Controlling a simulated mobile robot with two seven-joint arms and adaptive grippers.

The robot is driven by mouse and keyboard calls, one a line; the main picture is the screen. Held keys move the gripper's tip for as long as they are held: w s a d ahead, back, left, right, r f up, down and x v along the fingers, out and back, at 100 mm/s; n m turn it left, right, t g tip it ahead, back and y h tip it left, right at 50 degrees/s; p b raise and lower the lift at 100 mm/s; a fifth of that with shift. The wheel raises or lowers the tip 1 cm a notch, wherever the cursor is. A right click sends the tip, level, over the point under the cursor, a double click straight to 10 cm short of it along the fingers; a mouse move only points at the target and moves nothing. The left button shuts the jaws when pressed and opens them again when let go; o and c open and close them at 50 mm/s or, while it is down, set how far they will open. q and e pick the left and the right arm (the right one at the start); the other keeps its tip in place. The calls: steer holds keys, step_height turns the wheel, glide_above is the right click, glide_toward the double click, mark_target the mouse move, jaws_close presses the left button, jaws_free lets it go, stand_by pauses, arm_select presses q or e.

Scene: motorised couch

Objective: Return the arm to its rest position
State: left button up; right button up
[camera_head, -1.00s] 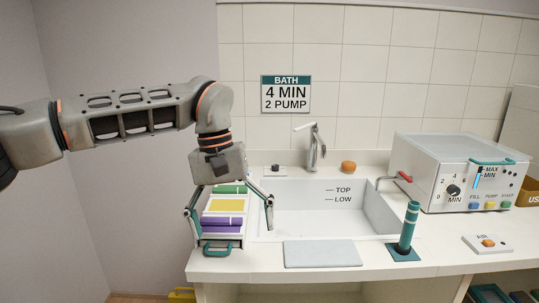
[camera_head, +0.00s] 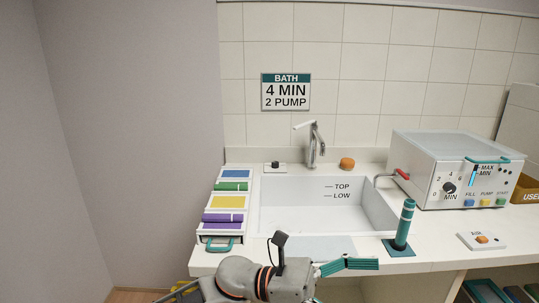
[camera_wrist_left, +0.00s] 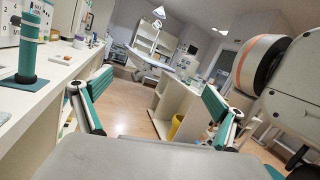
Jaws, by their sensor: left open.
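My left arm is folded low at the front of the counter in the head view, its wrist near the bottom edge. My left gripper (camera_head: 348,265) points to the right there, with one teal finger showing in front of the sink's grey mat. The left wrist view shows both teal fingers of the left gripper (camera_wrist_left: 152,105) spread wide apart with nothing between them. My right gripper is in neither view.
A rack of coloured packs (camera_head: 226,203) stands left of the white sink (camera_head: 315,205). A teal post (camera_head: 403,226) stands right of the sink, and a control box (camera_head: 455,170) stands further right. Open floor (camera_wrist_left: 125,105) lies beyond the fingers in the wrist view.

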arm_select(q)
steer(key=w+a+f+n+t+h, duration=0.1)
steer(key=w+a+n+t, duration=0.2)
steer(key=n+t, duration=0.5)
steer(key=w+a+f+n+t+h, duration=0.1)
steer(key=w+a+f+n+t, duration=0.25)
steer(key=n, duration=0.65)
steer(key=w+a+f+n+t+y+p, duration=0.1)
steer(key=w+a+f+n+t+y, duration=0.2)
steer(key=a+f+n+t+y, duration=1.05)
steer(key=s+a+f+n+g+y, duration=0.2)
steer(key=s+a+f+n+g, duration=0.2)
steer(key=s+a+f+n, duration=0.4)
steer(key=s+a+f+n+g+y+p, duration=0.1)
steer(key=s+a+f+n+g+y, duration=0.2)
steer(key=s+a+f+n, duration=0.6)
step_height(320, 180, down, 6)
steer(key=shift+s+a+r+n+g+y, duration=0.15)
steer(key=shift+s+n+g+y, duration=0.2)
steer(key=shift+s+n+g, duration=0.55)
steer(key=shift+w, duration=0.25)
